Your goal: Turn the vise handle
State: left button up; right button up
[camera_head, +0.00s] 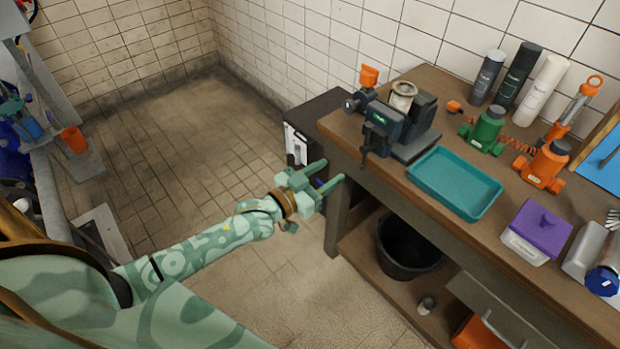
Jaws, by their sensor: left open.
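The dark grey vise (388,128) is mounted at the left end of the wooden workbench (385,185). A thin dark bar, seemingly the vise handle (364,158), hangs down at its front near the bench edge. My left gripper (333,171) is open and empty, its pale green fingers pointing right. In the picture it is left of and a little below the bar, with a gap between them. My right gripper is not in view.
A teal tray (455,183) lies right of the vise. A black bucket (408,250) is under the bench. The tiled floor (200,170) at left is clear.

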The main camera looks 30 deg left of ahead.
pick_arm(q)
jog(key=v, duration=0.4)
jog(key=shift+s+a, duration=0.1)
jog(key=shift+s, duration=0.2)
jog(key=s+a+f+g+y, duration=0.1)
jog(key=a+f+g+y, duration=0.15)
jog(key=f, duration=0.45)
jog(key=s+a+f+g+y, duration=0.1)
jog(key=s+a+f, duration=0.15)
jog(key=f, duration=0.45)
jog(key=s+a+f+g+y, duration=0.1)
jog(key=s+a+f+g, duration=0.15)
jog(key=s+f, duration=0.55)
jog(key=s+a+f+g+y, duration=0.25)
jog(key=s+f, duration=0.35)
jog(key=f, duration=0.4)
jog(key=s+d+f+g, duration=0.2)
jog(key=s+d+f, duration=0.1)
jog(key=s, duration=0.6)
jog(key=s+d+f+g, duration=0.2)
jog(key=s+f+g, duration=0.1)
jog(key=s, duration=0.6)
jog(key=s+d+f+g, duration=0.2)
jog(key=s+d+f, duration=0.1)
jog(key=s, duration=0.6)
jog(key=shift+d+f+n+h, duration=0.3)
jog(key=shift+f, duration=0.15)
